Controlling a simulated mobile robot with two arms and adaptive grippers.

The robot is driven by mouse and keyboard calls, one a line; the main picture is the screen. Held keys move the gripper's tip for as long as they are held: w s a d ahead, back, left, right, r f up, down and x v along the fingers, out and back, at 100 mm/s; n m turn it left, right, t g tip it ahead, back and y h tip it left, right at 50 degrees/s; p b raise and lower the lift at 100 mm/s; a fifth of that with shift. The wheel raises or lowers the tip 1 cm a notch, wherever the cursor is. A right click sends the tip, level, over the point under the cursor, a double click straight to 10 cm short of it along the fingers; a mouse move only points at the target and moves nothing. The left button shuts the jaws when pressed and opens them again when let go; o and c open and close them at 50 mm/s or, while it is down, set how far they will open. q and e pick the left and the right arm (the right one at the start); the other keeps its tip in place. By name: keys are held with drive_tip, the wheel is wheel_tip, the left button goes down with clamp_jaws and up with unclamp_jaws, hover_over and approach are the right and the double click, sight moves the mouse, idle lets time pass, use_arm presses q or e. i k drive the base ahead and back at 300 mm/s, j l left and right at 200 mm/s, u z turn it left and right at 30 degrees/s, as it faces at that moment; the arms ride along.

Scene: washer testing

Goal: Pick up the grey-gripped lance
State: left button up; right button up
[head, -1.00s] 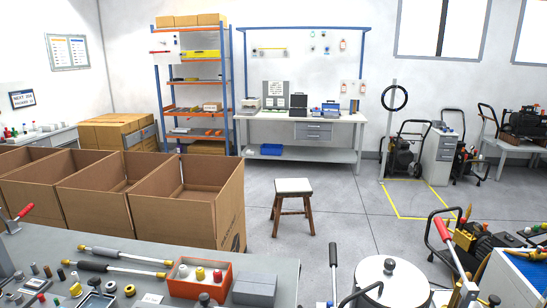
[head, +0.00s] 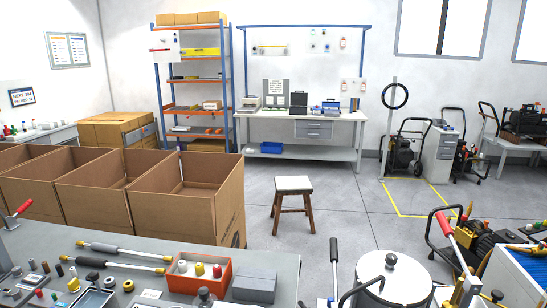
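The grey-gripped lance (head: 122,252) lies on the grey bench (head: 45,238) at the lower left, its grey grip to the left and its thin metal tube with a yellow tip to the right. A second lance (head: 125,265) with a black grip lies just in front of it, roughly parallel and apart from it. The tip ends of both lances lie close to an orange tray. Neither of my grippers shows in the head view.
The orange tray (head: 229,280) holds small white, yellow and red parts. A grey block (head: 255,286) sits to its right. Small fittings crowd the bench's front left. Large open cardboard boxes (head: 190,210) stand behind the bench. A stool (head: 293,186) stands on open floor.

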sight(97, 246)
drive_tip(key=j+u, duration=0.3)
drive_tip(key=u, duration=0.2)
drive_tip(key=i+j+u, duration=0.15)
drive_tip(key=u, duration=0.35)
drive_tip(key=j, duration=0.1)
